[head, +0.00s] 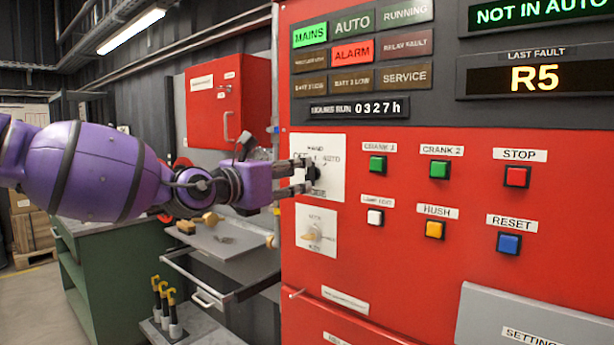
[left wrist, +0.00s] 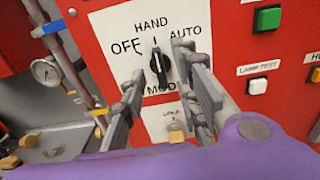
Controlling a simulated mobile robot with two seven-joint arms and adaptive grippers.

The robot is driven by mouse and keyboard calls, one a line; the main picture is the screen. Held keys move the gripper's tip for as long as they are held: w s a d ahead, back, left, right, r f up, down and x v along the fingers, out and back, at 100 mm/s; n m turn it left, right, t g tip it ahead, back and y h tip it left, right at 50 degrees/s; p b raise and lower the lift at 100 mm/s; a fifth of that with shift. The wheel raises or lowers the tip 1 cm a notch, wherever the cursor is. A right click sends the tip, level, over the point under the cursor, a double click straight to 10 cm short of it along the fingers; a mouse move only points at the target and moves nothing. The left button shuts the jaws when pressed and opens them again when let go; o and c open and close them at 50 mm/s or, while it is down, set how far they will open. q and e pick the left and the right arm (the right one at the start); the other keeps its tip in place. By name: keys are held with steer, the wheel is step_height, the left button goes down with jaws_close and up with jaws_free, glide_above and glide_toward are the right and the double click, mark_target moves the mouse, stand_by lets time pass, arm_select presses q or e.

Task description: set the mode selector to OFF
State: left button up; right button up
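The mode selector (left wrist: 160,68) is a black knob on a white plate (left wrist: 125,45) marked HAND at the top, OFF at the left, AUTO at the right and MODE below. In the left wrist view the knob stands nearly upright, with its upper end toward HAND. My left gripper (head: 307,174) is at the plate, its fingers open on either side of the knob. A gap shows between the knob and the left finger; whether the right finger touches it I cannot tell. In the head view the fingers partly hide the knob. My right gripper is not in view.
Buttons including CRANK 1 (head: 377,164), lamp test (head: 375,217) and STOP (head: 516,177) are to the right. The ALARM lamp (head: 352,52) is lit.

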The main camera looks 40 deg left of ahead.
mark_target(306, 173)
arm_select(q)
steer(key=w, duration=0.2)
steer(key=shift+w+f+b, duration=0.3)
steer(key=shift+w+f, duration=0.05)
steer(key=shift+f, duration=0.05)
steer(key=shift+w+d+r, duration=0.1)
steer(key=shift+w+r, duration=0.05)
steer(key=shift+w, duration=0.3)
steer(key=shift+w+r+b, duration=0.1)
steer(key=shift+w+b, duration=0.25)
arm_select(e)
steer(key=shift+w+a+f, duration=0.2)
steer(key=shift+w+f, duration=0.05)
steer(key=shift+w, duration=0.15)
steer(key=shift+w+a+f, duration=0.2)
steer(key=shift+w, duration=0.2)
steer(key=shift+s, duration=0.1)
arm_select(q)
steer(key=shift+c, duration=0.9)
jaws_close()
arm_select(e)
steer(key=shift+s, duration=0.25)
